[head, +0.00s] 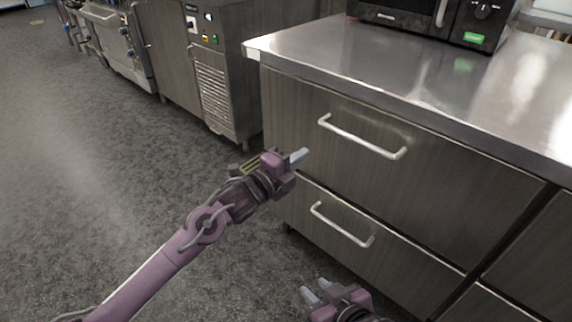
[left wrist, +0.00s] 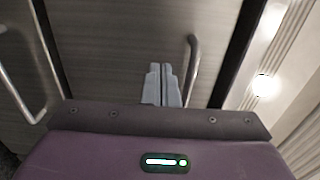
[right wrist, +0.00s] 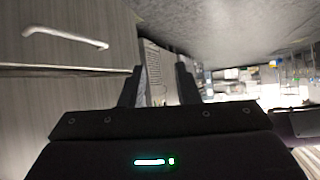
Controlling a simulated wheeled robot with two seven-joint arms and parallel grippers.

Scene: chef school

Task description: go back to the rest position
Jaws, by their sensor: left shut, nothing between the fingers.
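My left gripper (head: 299,157) is in front of the grey wooden drawer cabinet, near its left edge, with its fingers shut and empty. The left wrist view shows its two grey fingertips (left wrist: 163,84) together, with a bar handle just to their right in the picture, not held. My right gripper (head: 316,291) is lower, near the bottom of the head view, with its fingers apart. In the right wrist view its fingers (right wrist: 158,84) stand apart with nothing between them.
The upper drawer (head: 400,180) and lower drawer (head: 375,258) look closed, each with a bar handle. A steel counter (head: 400,70) above carries a black microwave (head: 470,22). Steel kitchen units (head: 205,65) stand behind. The grey floor (head: 90,170) at the left is clear.

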